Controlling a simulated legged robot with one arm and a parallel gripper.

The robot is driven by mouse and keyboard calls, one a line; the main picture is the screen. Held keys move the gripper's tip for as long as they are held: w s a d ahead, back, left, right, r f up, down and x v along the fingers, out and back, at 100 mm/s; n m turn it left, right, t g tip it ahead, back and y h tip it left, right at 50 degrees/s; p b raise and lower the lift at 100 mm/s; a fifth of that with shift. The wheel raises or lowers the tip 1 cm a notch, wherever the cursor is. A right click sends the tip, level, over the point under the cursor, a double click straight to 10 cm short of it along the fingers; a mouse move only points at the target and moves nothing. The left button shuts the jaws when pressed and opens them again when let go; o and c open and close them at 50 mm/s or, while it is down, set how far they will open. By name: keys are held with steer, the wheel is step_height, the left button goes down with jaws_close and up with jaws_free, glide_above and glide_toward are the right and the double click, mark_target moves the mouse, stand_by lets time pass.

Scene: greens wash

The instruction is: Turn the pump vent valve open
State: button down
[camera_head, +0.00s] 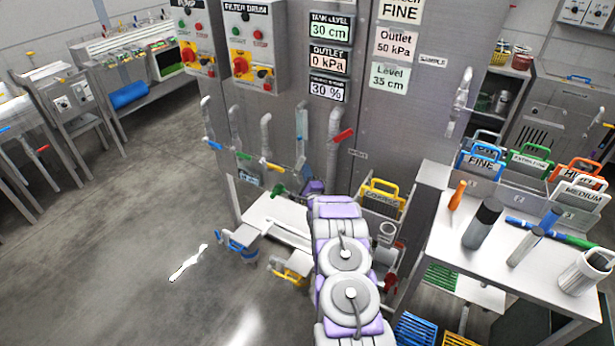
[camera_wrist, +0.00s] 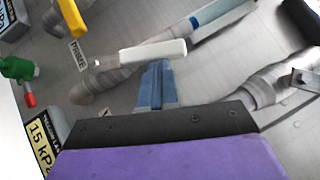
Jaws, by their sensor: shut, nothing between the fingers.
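My gripper (camera_wrist: 157,85) is shut and empty, its blue-grey fingers together. In the wrist view its tips are just below a white lever handle (camera_wrist: 152,52) on a grey pipe valve; I cannot tell whether they touch. A small label (camera_wrist: 77,53) is beside this valve, its text too small to read surely. I cannot tell from lettering which valve is the pump vent. In the head view my gripper (camera_head: 315,187) is low before the panel, partly hidden by my arm. Nearby are levers in red (camera_head: 343,135), yellow (camera_head: 271,166), green (camera_head: 245,156) and blue (camera_head: 208,145).
In the wrist view a yellow handle (camera_wrist: 71,16), a green valve (camera_wrist: 18,68) and a 15 kPa gauge (camera_wrist: 40,140) are close at left. Pipes crowd the right.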

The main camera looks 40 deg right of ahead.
mark_target(299, 165)
steer(key=shift+w+a+r+n+g+y+p, duration=0.15)
steer(key=shift+w+r+n+g+y+p, duration=0.2)
steer(key=shift+r+n+p, duration=0.25)
steer(key=shift+w+a+r+n+g+y+p, duration=0.15)
steer(key=shift+w+r+n+g+y+p, duration=0.2)
steer(key=shift+p, duration=0.3)
steer(key=shift+w+a+r+n+g+y+p, duration=0.3)
steer(key=shift+w+n+p, duration=0.25)
steer(key=shift+n, duration=0.2)
steer(key=shift+w, duration=0.2)
steer(key=shift+f+n+g, duration=0.1)
steer(key=shift+n+g, duration=0.2)
steer(key=shift+f, duration=0.1)
